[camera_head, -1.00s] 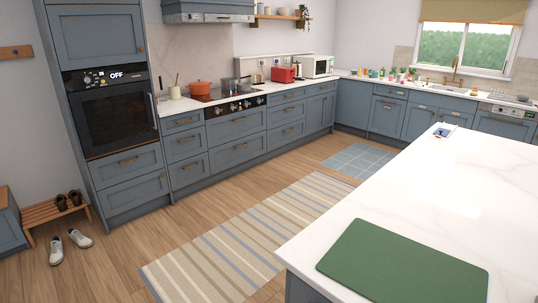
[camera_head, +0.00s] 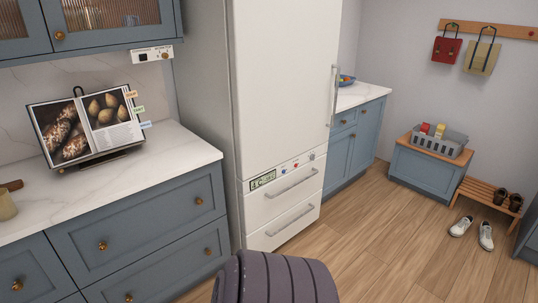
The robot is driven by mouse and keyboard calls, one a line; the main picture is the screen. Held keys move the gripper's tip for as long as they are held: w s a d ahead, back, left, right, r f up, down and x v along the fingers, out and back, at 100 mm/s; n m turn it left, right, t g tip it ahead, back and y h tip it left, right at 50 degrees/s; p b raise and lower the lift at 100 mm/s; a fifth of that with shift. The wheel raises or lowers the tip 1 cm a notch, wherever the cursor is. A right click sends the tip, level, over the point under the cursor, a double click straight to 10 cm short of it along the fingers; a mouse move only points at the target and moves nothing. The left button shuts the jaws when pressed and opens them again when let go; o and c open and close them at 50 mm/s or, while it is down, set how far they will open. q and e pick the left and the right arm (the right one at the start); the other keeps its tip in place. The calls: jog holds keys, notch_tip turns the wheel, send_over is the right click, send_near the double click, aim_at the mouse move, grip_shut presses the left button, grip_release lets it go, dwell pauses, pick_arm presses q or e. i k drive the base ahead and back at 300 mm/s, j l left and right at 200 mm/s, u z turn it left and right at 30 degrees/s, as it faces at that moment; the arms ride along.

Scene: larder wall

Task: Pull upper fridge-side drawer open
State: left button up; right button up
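The tall white fridge (camera_head: 285,80) stands in the middle, with two white drawers at its bottom. The upper white drawer (camera_head: 283,196) and lower white drawer (camera_head: 283,231) each have a bar handle and look shut. Left of the fridge, a blue cabinet has a wide upper drawer (camera_head: 150,219) with two brass knobs and a lower drawer (camera_head: 170,272); both look shut. Right of the fridge, a small blue drawer (camera_head: 343,120) sits above doors and looks shut. Neither of my grippers is in view.
A dark ribbed, rounded, padded shape (camera_head: 275,281) rises at the bottom centre, before the drawers. A cookbook (camera_head: 92,127) stands on the left counter (camera_head: 170,153). A bench (camera_head: 425,165) with a grey basket, a shoe rack (camera_head: 490,195) and white shoes are at right.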

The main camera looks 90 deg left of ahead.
aim_at(94, 244)
jog(key=u, duration=3.7)
